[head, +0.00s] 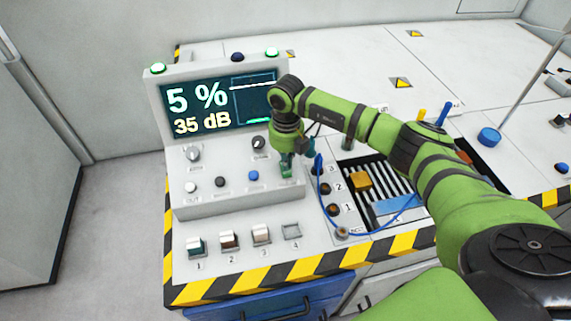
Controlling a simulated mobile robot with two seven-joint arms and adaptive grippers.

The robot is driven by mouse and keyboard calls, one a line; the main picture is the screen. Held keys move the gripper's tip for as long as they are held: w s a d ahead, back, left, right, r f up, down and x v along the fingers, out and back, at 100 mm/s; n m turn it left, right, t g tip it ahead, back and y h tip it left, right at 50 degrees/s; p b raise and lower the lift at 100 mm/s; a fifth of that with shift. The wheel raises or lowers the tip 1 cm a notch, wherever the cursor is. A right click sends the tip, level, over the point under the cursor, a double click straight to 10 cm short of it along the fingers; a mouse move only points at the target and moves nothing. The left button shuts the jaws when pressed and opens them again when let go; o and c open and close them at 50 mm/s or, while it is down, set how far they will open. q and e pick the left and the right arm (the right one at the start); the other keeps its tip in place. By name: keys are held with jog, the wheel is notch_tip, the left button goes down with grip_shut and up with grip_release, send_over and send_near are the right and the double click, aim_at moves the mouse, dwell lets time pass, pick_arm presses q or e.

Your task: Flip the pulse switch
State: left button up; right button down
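A grey control console (158,120) stands on the bench's left part, its screen (222,105) reading 5 % and 35 dB. Its sloped panel has two knobs, a left one (194,154) and a right one (258,142). Below them sit a white button (190,187), a black button (220,182) and a blue button (253,175). No label naming the pulse switch is readable. My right gripper (287,172) points down at the panel's right end, right of the blue button. It hides what is under it; contact and finger opening are unclear. My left gripper is out of view.
A blue cable (375,227) curves near my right gripper. A striped bench edge (300,270) runs along the front. A slatted recess (385,185) lies to the right.

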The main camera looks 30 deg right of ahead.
jog(key=shift+r+p, duration=1.7)
jog(key=shift+r, duration=1.2)
jog(key=shift+f, duration=0.15)
